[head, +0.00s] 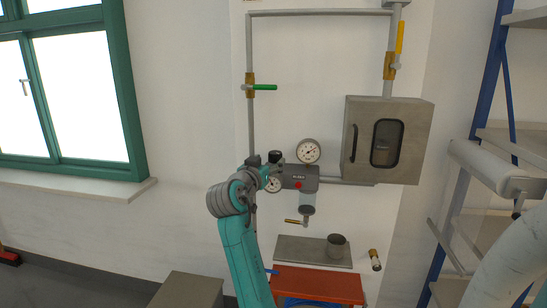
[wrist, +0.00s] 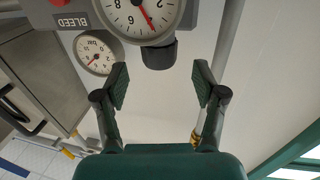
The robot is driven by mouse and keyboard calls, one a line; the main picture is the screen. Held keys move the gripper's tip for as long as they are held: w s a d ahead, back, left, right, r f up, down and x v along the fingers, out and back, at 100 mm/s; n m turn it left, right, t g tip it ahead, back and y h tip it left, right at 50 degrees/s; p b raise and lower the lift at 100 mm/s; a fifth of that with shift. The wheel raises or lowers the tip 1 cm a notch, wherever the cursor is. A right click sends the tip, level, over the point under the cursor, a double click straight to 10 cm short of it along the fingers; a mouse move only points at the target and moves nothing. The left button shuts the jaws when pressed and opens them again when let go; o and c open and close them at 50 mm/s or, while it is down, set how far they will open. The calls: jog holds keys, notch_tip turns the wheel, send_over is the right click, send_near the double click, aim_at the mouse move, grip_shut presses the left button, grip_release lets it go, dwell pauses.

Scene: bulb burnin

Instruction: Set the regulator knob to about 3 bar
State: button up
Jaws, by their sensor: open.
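The black regulator knob (wrist: 160,53) shows in the wrist view just beyond the gap between my fingertips. It stands beside the larger white gauge (wrist: 140,14), whose needle is red; the frame edge cuts this gauge off. A smaller white bar gauge (wrist: 98,54) is to the left. My gripper (wrist: 160,84) is open and empty, its two fingers apart, with no visible contact on the knob. In the head view the grey regulator body (head: 302,173) carries an upper gauge (head: 309,151).
A red button (head: 298,185) is on the regulator. A grey cabinet (head: 388,140) is close on its right. A green-handled valve (head: 262,87) and pipes are above. Below are a grey shelf (head: 297,248) with a cup (head: 337,245) and a red-topped stool (head: 318,284).

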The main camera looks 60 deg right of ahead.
aim_at(273, 158)
jog(key=shift+w+d, duration=0.2)
jog(key=shift+d, duration=0.7)
jog(key=shift+w+d, duration=0.15)
jog(key=shift+d, duration=0.8)
jog(key=shift+w+d, duration=0.2)
jog(key=shift+d, duration=0.7)
jog(key=c, duration=1.2)
